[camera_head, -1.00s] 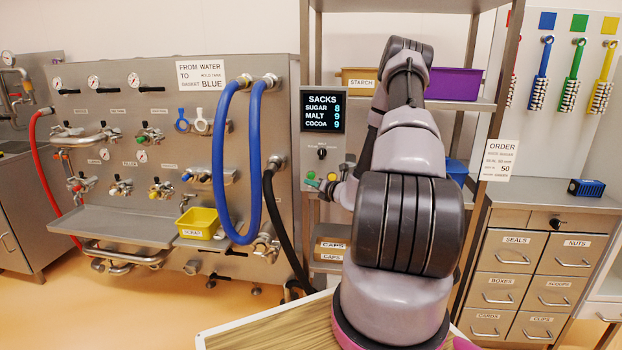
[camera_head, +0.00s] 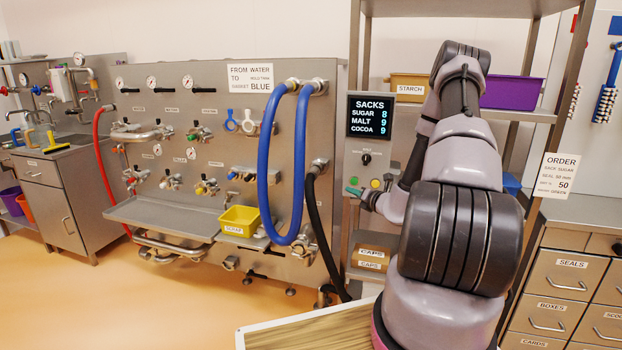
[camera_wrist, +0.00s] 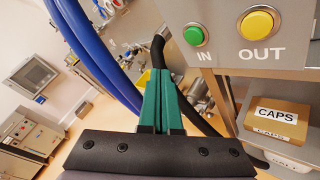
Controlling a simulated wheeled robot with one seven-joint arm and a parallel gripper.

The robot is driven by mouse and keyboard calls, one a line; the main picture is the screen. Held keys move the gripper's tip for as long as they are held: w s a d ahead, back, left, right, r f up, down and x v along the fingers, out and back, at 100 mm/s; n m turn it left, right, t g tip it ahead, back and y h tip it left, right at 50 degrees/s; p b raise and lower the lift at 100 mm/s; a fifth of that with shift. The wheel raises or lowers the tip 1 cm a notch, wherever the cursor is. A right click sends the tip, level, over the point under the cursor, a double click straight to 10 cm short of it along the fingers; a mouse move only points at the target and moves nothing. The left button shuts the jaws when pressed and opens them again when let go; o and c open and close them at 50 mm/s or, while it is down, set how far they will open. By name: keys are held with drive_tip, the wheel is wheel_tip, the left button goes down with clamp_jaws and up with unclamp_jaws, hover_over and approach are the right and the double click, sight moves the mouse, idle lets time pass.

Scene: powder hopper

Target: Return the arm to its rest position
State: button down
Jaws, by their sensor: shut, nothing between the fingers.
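My gripper (camera_wrist: 160,80) is shut and empty, its two green fingers together in the wrist view. In the head view, my arm is bent, rising at the right and folding back down to the gripper (camera_head: 357,192) in front of the control panel (camera_head: 358,158). In the wrist view, the fingers point past the panel's left side, with the green IN button (camera_wrist: 194,35) and yellow OUT button (camera_wrist: 257,23) to the right. I cannot tell whether the fingertips touch anything.
A blue hose (camera_head: 264,165) and black hose (camera_head: 322,225) hang close left of the gripper. A shelf rack with a purple bin (camera_head: 512,92) and a CAPS box (camera_head: 370,254) stands behind my arm. A yellow tray (camera_head: 240,219) sits on the machine. The floor at left is clear.

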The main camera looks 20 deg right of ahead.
drive_tip(key=s+a+r+n+g+y, duration=0.3)
drive_tip(key=a+r+n+y, duration=0.1)
drive_tip(key=a+r+n, duration=0.4)
drive_tip(key=s+a+r+n+g+y, duration=0.25)
drive_tip(key=a+r+n+y, duration=0.25)
drive_tip(key=a+r+n, duration=0.35)
drive_tip(key=s+a+r+n+g+h, duration=0.1)
drive_tip(key=s+a+r+n+g, duration=0.5)
drive_tip(key=s+a+r+n, duration=0.4)
drive_tip(key=s+d+r+n+t+h, duration=0.1)
drive_tip(key=s+d+r+n+h, duration=0.2)
drive_tip(key=s, duration=0.3)
drive_tip(key=s+d+r+n+h, duration=0.2)
drive_tip(key=s+d+n+h, duration=0.1)
drive_tip(key=s, duration=0.3)
drive_tip(key=s+d+r+n+t+h, duration=0.1)
drive_tip(key=s+d+r+n+h, duration=0.2)
drive_tip(key=s, duration=0.3)
drive_tip(key=shift+r+n+t, duration=0.35)
drive_tip(key=shift+n, duration=0.4)
